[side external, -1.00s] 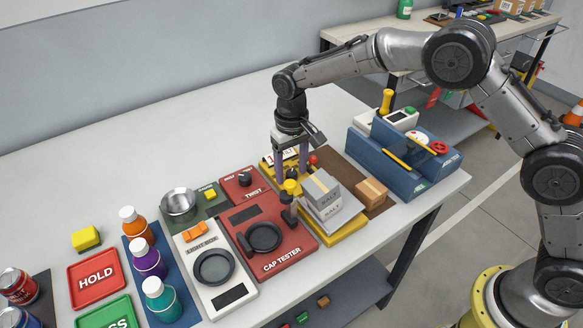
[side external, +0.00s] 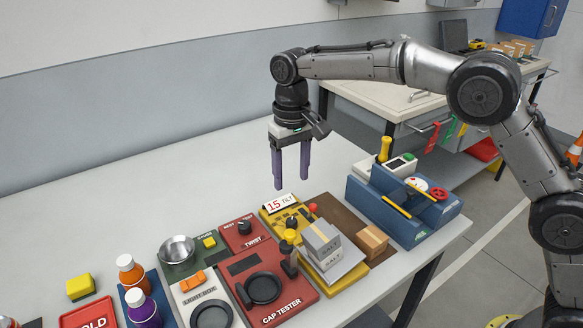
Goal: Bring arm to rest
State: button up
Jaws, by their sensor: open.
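My gripper (side external: 291,175) hangs in the air above the white table (side external: 120,214), behind the row of devices. Its two purple fingers point down and stand apart. Nothing shows between them, so it is open and empty. The fingertips are clear of the yellow tilt device (side external: 272,205), which carries a "15 TILT" sign (side external: 281,203). My arm reaches in from the right.
Below stand the red cap tester (side external: 285,302), grey boxes (side external: 322,238) on the tilt device, a small cardboard box (side external: 372,240) and a blue station (side external: 398,209). A metal bowl (side external: 178,249) and bottles (side external: 130,269) are left. The back-left table is clear.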

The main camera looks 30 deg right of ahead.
jog(key=shift+r, duration=0.65)
jog(key=s+d+r+m+t, duration=0.1)
jog(key=s+d+r+t, duration=0.3)
jog(key=r, duration=0.6)
jog(key=s+d+r, duration=0.6)
jog(key=s+d, duration=0.2)
jog(key=s, duration=0.2)
jog(key=s+d+f+t, duration=0.1)
jog(key=s+d+f, duration=0.1)
jog(key=s, duration=0.5)
jog(key=s+d+f, duration=0.1)
jog(key=s+d, duration=0.1)
jog(key=s, duration=0.4)
jog(key=s+f+n, duration=0.1)
jog(key=s+f, duration=0.5)
jog(key=f, duration=0.3)
jog(key=shift+s+d+f+t, duration=0.25)
jog(key=shift+s+d+t, duration=0.05)
jog(key=shift+d, duration=0.1)
